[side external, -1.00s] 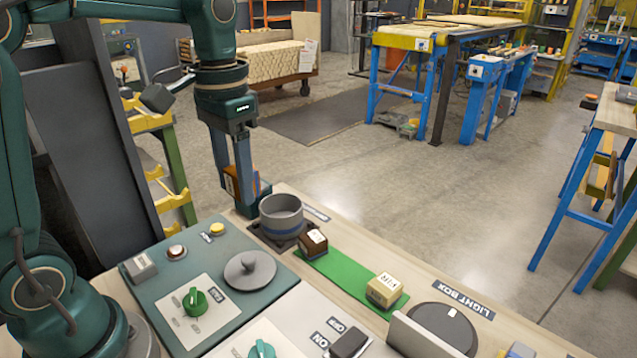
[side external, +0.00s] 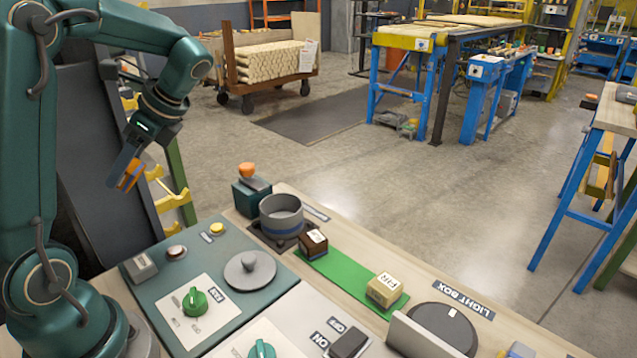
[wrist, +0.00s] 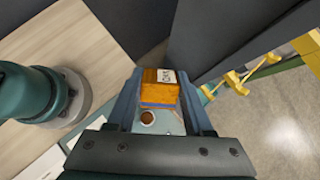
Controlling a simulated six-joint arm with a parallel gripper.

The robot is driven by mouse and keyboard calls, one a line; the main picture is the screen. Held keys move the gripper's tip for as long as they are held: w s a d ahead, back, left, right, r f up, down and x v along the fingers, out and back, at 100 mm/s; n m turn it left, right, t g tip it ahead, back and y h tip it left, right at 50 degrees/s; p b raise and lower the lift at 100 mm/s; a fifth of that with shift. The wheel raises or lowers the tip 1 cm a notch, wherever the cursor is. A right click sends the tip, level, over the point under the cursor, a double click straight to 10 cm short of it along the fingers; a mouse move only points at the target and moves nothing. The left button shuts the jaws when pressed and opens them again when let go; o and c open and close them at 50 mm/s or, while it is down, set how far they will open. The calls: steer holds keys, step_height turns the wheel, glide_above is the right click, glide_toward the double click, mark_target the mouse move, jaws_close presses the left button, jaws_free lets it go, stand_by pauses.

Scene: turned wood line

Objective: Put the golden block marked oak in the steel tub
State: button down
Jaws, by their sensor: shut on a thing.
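My gripper (side external: 124,180) is shut on a golden-orange block (side external: 131,174) and holds it in the air, left of the bench. In the wrist view the block (wrist: 159,91) sits between both fingers, with a white label whose letters look like OAK, partly turned away. The steel tub (side external: 281,222), a round grey pot with a blue band, stands upright and open on a dark square at the bench's back edge. My gripper is well to the left of the tub and higher. The tub's floor is hidden in the side view.
A dark brown block (side external: 313,243) stands close beside the tub on a green strip (side external: 345,272), with a pale FIR block (side external: 384,291) further along. A teal box with an orange knob (side external: 247,170) stands just behind the tub. A grey lid (side external: 250,270) lies in front.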

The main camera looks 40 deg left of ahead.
steer(key=w+r+m+t+y, duration=0.2)
steer(key=w+m+t+y, duration=0.4)
steer(key=w+m+t, duration=0.65)
steer(key=shift+w+d+f+m+t+y, duration=0.2)
steer(key=shift+d+f+m+t, duration=0.4)
steer(key=shift+m+t, duration=0.4)
steer(key=shift+w+d+f+m+t+y, duration=0.2)
steer(key=shift+d+f+m+t, duration=0.3)
steer(key=shift+d+m+t, duration=0.5)
steer(key=shift+w+d+f+m+t+y, duration=0.1)
steer(key=shift+w+d+f+m+t, duration=0.3)
steer(key=shift+m+t, duration=0.6)
glide_above(280, 204)
steer(key=v, duration=0.5)
steer(key=f, duration=0.7)
steer(key=shift+w+d, duration=0.15)
steer(key=shift+d, duration=0.05)
steer(key=shift+f, duration=2.1)
